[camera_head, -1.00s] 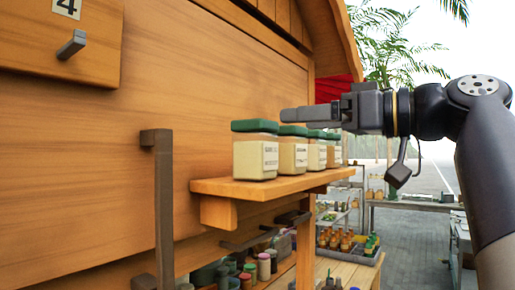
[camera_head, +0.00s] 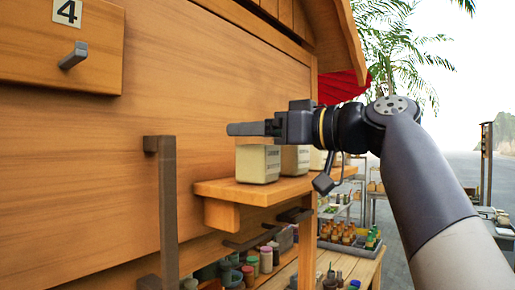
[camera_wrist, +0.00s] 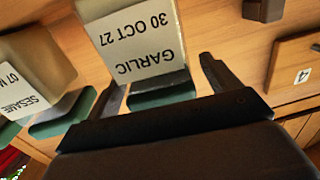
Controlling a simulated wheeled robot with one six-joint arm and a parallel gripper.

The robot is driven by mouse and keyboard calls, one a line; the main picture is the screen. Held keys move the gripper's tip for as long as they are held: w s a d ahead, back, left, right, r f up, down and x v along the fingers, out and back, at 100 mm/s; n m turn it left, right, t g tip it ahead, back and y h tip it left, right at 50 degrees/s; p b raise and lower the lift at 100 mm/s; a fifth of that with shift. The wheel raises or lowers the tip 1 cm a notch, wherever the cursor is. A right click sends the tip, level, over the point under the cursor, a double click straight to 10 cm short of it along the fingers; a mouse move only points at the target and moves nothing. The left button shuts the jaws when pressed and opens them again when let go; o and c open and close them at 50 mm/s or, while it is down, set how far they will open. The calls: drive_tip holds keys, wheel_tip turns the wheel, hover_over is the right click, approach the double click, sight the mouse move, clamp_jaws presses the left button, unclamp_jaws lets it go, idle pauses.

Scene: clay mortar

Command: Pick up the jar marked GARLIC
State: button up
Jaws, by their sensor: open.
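The GARLIC jar is a squarish beige jar with a green lid. In the wrist view it appears upside down, its white label (camera_wrist: 140,40) reading GARLIC, 30 OCT 27. In the head view it looks to be the nearest jar (camera_head: 258,164) on the wooden shelf (camera_head: 255,191), its lid hidden behind my gripper. My gripper (camera_head: 240,129) is level and open at lid height. In the wrist view its fingers stand on either side of the jar's lid (camera_wrist: 162,93); I cannot tell whether they touch it.
A SESAME jar (camera_wrist: 35,70) stands close beside it, near one finger. In the head view another jar (camera_head: 295,159) stands behind the nearest one. A wooden wall with a drawer marked 4 (camera_head: 60,40) and a vertical handle (camera_head: 165,210) lies to the left.

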drive_tip(key=shift+w+a, duration=0.2)
drive_tip(key=shift+a, duration=0.05)
drive_tip(key=c, duration=1.2)
